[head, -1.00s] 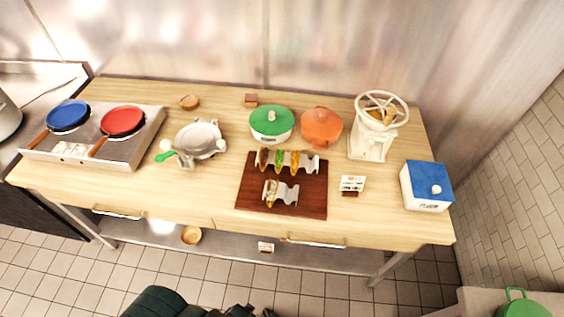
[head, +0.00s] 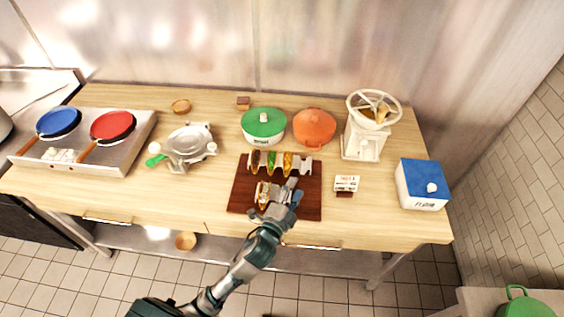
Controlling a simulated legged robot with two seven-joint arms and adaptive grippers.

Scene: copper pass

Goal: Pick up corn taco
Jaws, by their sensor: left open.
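Three tacos stand in the back holder on the dark red-brown board (head: 240,200): a brown one (head: 255,160), a green-filled one (head: 271,161) and a yellow-orange one (head: 288,162). A fourth, pale taco (head: 263,195) stands at the left of the front holder. No label shows which is the corn taco; the yellow-orange one looks most like it. My left gripper (head: 291,188) is open over the front holder's right part, just in front of the back holder. It hides part of the front holder. Contact with anything cannot be told. My right gripper is not in view.
A green-lidded pot (head: 264,124) and an orange pot (head: 314,127) stand behind the board. A small white sign (head: 346,183), a white grinder (head: 361,143) and a blue-topped box (head: 422,186) stand to its right. A silver press (head: 190,145) is left.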

